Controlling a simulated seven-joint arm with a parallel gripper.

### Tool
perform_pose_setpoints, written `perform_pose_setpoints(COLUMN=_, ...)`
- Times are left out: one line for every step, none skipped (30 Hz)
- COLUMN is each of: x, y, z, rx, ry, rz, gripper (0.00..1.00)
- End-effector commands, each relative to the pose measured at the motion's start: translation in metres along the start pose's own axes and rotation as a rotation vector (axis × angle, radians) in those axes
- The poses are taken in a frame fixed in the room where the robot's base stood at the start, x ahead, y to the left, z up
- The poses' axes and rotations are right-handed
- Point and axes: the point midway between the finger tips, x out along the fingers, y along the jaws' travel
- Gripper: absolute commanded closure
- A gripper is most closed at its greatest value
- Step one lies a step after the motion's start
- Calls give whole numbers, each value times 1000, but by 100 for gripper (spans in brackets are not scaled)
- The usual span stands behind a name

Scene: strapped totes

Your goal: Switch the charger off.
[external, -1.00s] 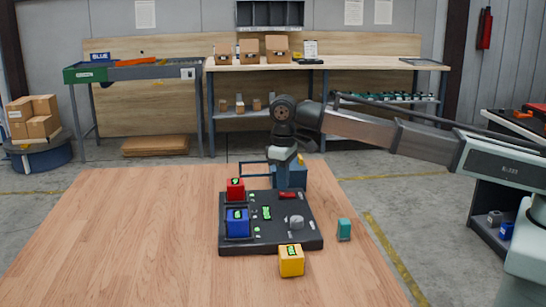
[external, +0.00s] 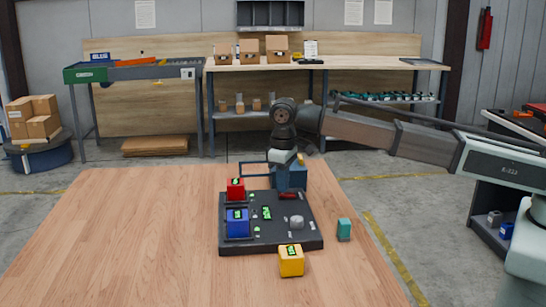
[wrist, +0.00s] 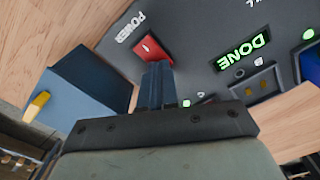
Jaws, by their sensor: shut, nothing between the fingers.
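The charger (external: 275,236) is a dark panel on the wooden table. Its red power switch (external: 288,196) is at the back right, partly hidden in the external view. In the wrist view, the switch (wrist: 150,50) sits beside the word POWER. My gripper (wrist: 157,68) is shut and empty, pointing down with its fingertips at the near edge of the switch; whether they touch it I cannot tell. The display (wrist: 243,52) reads DONE in lit green. A red block (external: 235,188) and a blue block (external: 237,225) stand in the charger's left bays, with green labels.
A yellow block (external: 291,262) stands at the charger's front edge, and a teal block (external: 344,229) to its right. A blue box (external: 291,177) stands right behind the charger, close to my gripper; it also shows in the wrist view (wrist: 90,85). The table's left side is clear.

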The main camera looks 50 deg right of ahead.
Motion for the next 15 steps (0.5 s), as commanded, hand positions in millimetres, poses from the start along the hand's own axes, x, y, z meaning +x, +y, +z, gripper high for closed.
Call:
perform_pose_setpoints(x=1, y=0, z=0, rx=0, ry=0, rz=0, gripper=100)
perform_pose_setpoints(x=1, y=0, z=0, rx=0, ry=0, rz=0, gripper=100)
perform_pose_setpoints(x=2, y=0, z=0, rx=0, ry=0, rz=0, gripper=100)
perform_pose_setpoints(x=2, y=0, z=0, rx=0, ry=0, rz=0, gripper=100)
perform_pose_setpoints(x=2, y=0, z=0, rx=0, ry=0, rz=0, gripper=100)
perform_pose_setpoints(x=3, y=0, z=0, rx=0, ry=0, rz=0, gripper=100)
perform_pose_setpoints(x=3, y=0, z=0, rx=0, ry=0, rz=0, gripper=100)
perform_pose_setpoints(x=3, y=0, z=0, rx=0, ry=0, rz=0, gripper=100)
perform_pose_setpoints(x=4, y=0, z=0, rx=0, ry=0, rz=0, gripper=100)
perform_pose_setpoints(x=4, y=0, z=0, rx=0, ry=0, rz=0, gripper=100)
perform_pose_setpoints(x=5, y=0, z=0, rx=0, ry=0, rz=0, gripper=100)
perform_pose_setpoints(x=5, y=0, z=0, rx=0, ry=0, rz=0, gripper=100)
perform_pose_setpoints(x=5, y=0, z=0, rx=0, ry=0, rz=0, gripper=100)
perform_pose_setpoints(x=6, y=0, z=0, rx=0, ry=0, rz=0, gripper=100)
perform_pose_setpoints(x=6, y=0, z=0, rx=0, ry=0, rz=0, gripper=100)
